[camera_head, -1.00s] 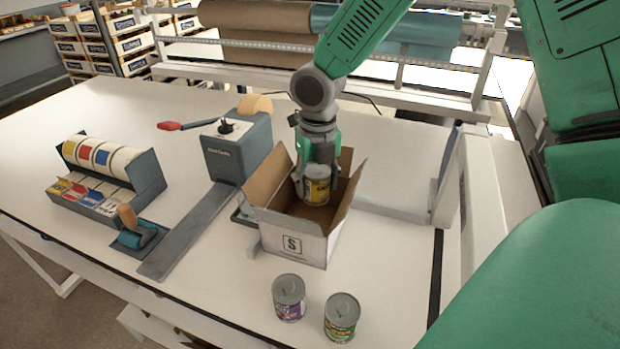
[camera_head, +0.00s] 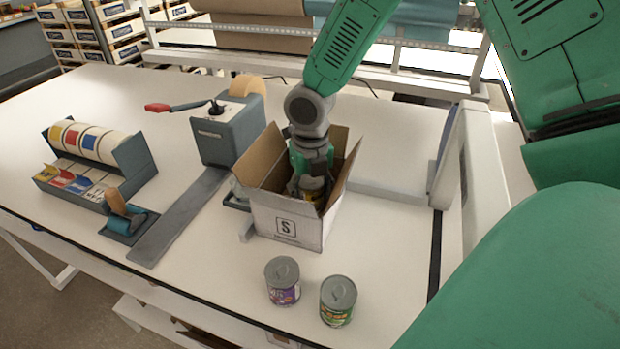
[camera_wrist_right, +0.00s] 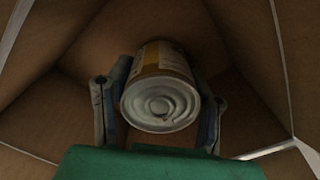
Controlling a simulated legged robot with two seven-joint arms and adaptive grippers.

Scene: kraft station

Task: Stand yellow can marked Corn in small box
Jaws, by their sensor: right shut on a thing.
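The small cardboard box (camera_head: 285,226), marked S, stands open on the table with its flaps up. My right gripper (camera_head: 309,182) reaches down inside it. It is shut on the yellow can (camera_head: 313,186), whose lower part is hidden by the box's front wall. In the right wrist view the can (camera_wrist_right: 161,92) sits between the two fingers (camera_wrist_right: 160,112), its silver lid facing the camera and cardboard walls around it. Its label text cannot be read, and whether it touches the box floor cannot be told. My left gripper is not in view.
A purple-labelled can (camera_head: 283,281) and a green-labelled can (camera_head: 338,300) stand in front of the box. A tape dispenser (camera_head: 228,130) is to its left, with a label-roll holder (camera_head: 100,165) further left. A white upright frame (camera_head: 468,170) stands to the right.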

